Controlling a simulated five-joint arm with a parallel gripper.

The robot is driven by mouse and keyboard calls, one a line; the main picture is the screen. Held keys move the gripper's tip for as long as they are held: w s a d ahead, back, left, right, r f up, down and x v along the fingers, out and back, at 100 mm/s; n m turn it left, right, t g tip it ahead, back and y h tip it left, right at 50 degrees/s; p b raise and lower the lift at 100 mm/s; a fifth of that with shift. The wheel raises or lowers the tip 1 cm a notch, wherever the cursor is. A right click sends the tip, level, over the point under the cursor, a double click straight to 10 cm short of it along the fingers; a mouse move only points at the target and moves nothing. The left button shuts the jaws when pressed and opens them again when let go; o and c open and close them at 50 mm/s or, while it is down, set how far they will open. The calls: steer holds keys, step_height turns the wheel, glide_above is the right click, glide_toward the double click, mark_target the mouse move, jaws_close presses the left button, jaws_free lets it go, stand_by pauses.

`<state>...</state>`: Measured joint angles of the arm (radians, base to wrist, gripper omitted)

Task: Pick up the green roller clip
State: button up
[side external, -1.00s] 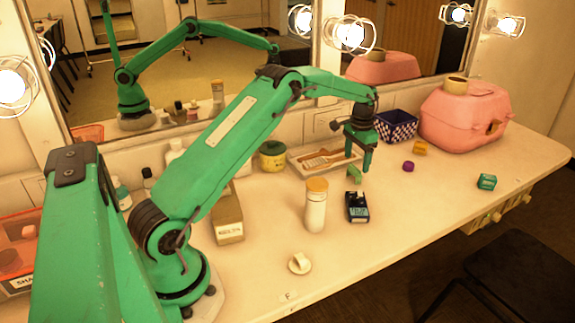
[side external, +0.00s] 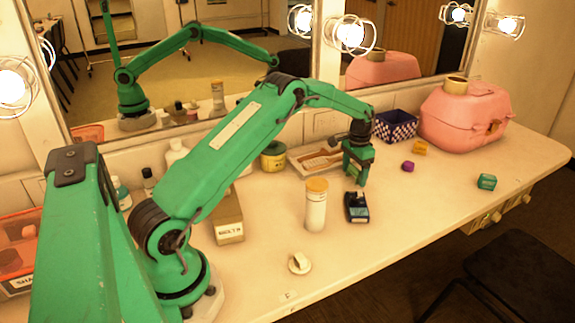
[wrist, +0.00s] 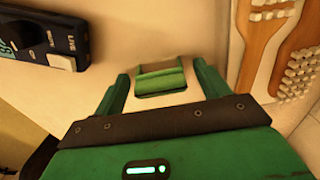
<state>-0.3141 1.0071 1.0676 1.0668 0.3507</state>
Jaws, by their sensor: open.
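The green roller clip (wrist: 161,80) lies on the pale counter in the wrist view, between the two fingers of my gripper (wrist: 162,84). A gap of bare counter shows on each side of it, so the fingers look apart from it. My gripper (side external: 358,178) is open and points down, low over the counter in the side view. There it hides the clip.
A dark label device (side external: 357,207) stands close in front of my gripper, with a capped white bottle (side external: 316,211) left of it. A tray with brushes (side external: 298,168) is behind.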

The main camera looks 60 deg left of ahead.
mark_target(355, 167)
steer(key=shift+c, duration=0.2)
steer(key=c, duration=1)
steer(key=shift+r, duration=0.15)
steer(key=shift+r, duration=0.4)
step_height(355, 167, up, 3)
steer(key=shift+r, duration=0.1)
steer(key=s+d+r, duration=0.2)
steer(key=d+r, duration=0.4)
steer(key=d, duration=0.5)
steer(key=shift+s+d+r, duration=0.2)
steer(key=shift+s+r, duration=0.1)
steer(key=shift+r, duration=0.1)
